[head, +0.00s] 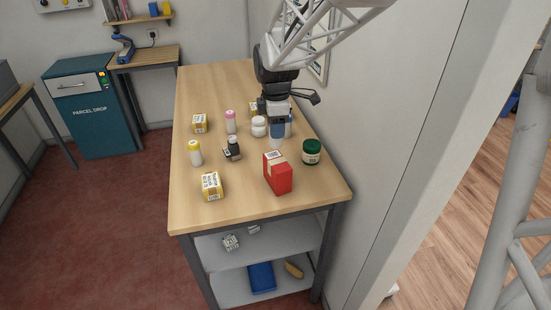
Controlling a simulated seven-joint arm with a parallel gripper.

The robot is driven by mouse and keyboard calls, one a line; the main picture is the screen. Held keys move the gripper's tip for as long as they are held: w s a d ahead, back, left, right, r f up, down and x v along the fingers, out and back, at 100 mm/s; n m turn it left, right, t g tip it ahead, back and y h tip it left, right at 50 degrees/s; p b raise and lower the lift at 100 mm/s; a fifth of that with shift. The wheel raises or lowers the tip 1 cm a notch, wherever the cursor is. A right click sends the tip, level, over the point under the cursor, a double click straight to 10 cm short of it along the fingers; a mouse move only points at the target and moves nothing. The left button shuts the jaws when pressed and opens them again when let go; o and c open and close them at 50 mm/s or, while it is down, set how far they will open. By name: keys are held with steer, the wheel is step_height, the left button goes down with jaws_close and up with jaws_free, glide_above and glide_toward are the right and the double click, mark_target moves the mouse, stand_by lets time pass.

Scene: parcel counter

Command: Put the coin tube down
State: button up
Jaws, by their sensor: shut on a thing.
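My gripper (277,119) is over the right half of the wooden counter (215,85), pointing down. It is shut on a small blue thing with a pale lower end (277,131), which I take to be the coin tube. I cannot tell whether its lower end touches the counter. The gripper hides its upper part. A white jar (259,126) is close on its left, and another bluish item (289,124) shows just behind it on the right.
In front stand a red box (277,174) and a green jar (311,152). To the left are a dark bottle (233,146), a pink-capped bottle (230,122), a yellow-capped bottle (195,153) and yellow boxes (211,186). The wall is close on the right. The counter's far left is clear.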

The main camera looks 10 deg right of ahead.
mark_target(277, 143)
steer(key=s+n, duration=0.1)
steer(key=s, duration=1.6)
steer(key=shift+s+r, duration=0.4)
steer(key=shift+r, duration=0.05)
steer(key=w, duration=0.5)
steer(key=w+f, duration=0.1)
steer(key=w, duration=1)
steer(key=shift+f, duration=0.25)
steer(key=shift+f, duration=0.1)
steer(key=shift+f, duration=1.65)
steer(key=shift+f, duration=0.15)
steer(key=o, duration=1)
